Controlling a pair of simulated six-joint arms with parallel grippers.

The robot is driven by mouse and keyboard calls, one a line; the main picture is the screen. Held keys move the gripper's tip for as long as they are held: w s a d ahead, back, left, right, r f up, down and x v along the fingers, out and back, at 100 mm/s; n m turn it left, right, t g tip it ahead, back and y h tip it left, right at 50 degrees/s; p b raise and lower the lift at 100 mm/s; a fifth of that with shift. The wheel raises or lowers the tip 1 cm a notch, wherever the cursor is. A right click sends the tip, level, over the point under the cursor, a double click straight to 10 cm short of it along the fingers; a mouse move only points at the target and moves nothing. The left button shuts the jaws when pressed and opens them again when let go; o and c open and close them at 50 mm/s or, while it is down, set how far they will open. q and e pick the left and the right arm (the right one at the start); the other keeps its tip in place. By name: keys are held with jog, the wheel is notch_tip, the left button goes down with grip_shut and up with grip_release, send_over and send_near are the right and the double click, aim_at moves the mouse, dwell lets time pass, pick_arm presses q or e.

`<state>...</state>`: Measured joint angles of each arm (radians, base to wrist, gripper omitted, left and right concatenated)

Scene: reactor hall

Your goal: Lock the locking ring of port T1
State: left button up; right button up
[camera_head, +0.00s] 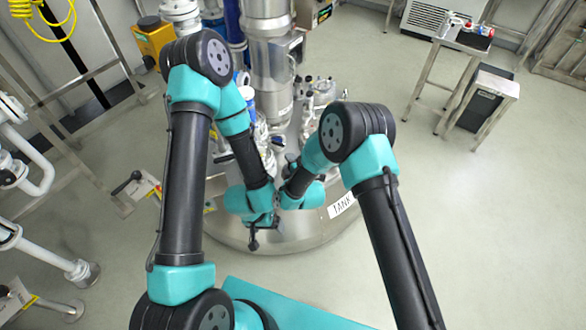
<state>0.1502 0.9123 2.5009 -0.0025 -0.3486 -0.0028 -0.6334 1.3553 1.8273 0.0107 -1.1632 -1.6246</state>
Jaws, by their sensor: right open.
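The round steel tank (245,238) stands in the middle, with a label reading TANK (342,206) on its side. Metal port fittings (325,92) crowd its top. I cannot tell which is port T1, and its locking ring cannot be made out. My right gripper (277,204) is small in the picture, low over the tank's near side by the right wrist, and is open. What lies between its fingers cannot be made out. My left wrist is beside it, over the tank's near left part. The left gripper cannot be clearly picked out there.
A thick steel column (268,65) rises from the tank's back. A black-knobbed lever (126,183) and white pipes (35,170) stand at the left. A small table (455,42) with items on it is at the back right. The floor to the right is clear.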

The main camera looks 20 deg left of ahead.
jog(key=v, duration=0.3)
jog(key=shift+s+d, duration=0.15)
jog(key=shift+s, duration=0.05)
